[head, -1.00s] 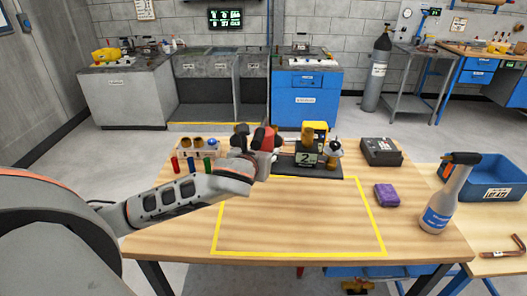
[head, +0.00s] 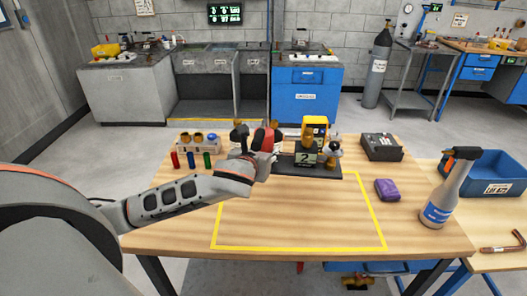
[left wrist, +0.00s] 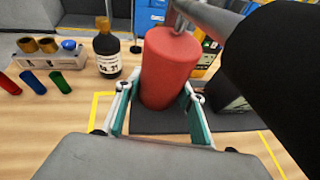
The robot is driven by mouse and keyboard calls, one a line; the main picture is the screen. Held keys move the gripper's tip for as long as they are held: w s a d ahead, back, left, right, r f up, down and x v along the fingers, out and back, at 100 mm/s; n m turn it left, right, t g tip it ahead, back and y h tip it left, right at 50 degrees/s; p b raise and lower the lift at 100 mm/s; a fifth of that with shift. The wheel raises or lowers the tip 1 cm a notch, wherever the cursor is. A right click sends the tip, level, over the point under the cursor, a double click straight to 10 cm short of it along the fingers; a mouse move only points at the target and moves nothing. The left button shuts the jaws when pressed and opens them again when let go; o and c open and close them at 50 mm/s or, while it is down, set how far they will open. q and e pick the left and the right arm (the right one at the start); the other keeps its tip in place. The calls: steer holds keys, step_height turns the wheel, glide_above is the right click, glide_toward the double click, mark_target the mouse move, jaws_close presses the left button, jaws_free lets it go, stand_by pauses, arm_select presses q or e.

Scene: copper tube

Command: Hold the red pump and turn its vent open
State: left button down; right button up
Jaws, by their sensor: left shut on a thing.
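The red pump (head: 263,140) stands at the back of the wooden table, at the left end of a dark base. In the left wrist view its red cylinder (left wrist: 168,66) is upright between my fingers. My left gripper (left wrist: 160,108) is shut on it, with one teal-sided finger on each side. In the head view my left gripper (head: 255,160) covers the pump's lower part. A grey metal piece (left wrist: 205,18) is over the pump's top. I cannot make out the vent or its setting. My right gripper is in neither current view.
A dark bottle (left wrist: 106,50) stands just left of the pump. A block with round pieces (head: 196,142) and several coloured tubes are farther left. A yellow device (head: 315,130) stands close on the right. The yellow-outlined area (head: 300,215) in front is clear.

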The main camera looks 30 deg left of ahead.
mark_target(263, 191)
arm_select(q)
steer(key=shift+w+f+b, duration=0.1)
steer(key=shift+f+b, duration=0.4)
steer(key=shift+f, duration=0.55)
steer(key=shift+f+b, duration=1.65)
steer(key=shift+f, duration=3.25)
stand_by(0.7)
steer(key=shift+s+d+f, duration=0.1)
steer(key=shift+s+f, duration=0.1)
steer(key=shift+f, duration=0.2)
stand_by(0.5)
